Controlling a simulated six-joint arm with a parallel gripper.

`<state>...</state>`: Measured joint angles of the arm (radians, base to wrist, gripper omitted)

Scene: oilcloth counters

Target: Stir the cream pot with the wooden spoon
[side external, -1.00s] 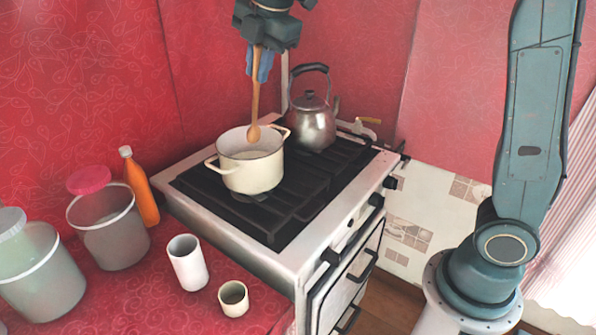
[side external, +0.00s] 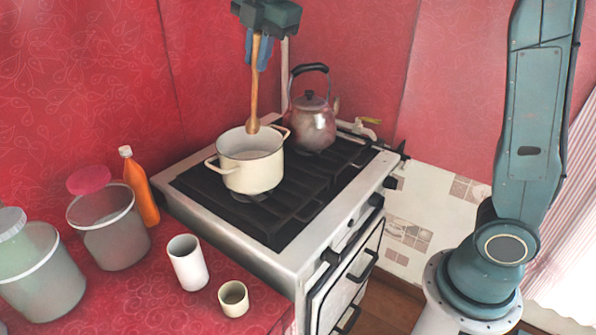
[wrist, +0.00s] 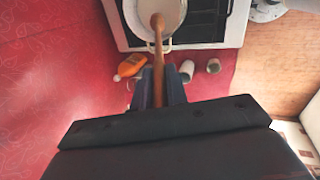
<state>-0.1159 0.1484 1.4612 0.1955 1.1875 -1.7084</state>
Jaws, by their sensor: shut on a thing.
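My gripper (side external: 258,62) is above the pot and shut on the wooden spoon (side external: 254,95), near the handle's upper end. The spoon hangs nearly upright, bowl down. In the side view its bowl overlaps the pot's back rim, and I cannot tell whether it is above the opening or inside. The spoon (wrist: 158,62) also shows between the fingers in the wrist view.
A metal kettle (side external: 312,118) stands behind and right of the pot on the stove (side external: 285,228). An orange bottle (side external: 142,190), two tubs (side external: 108,232) with lids, a white cup (side external: 187,264) and a small beige cup (side external: 233,298) stand on the red counter at left.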

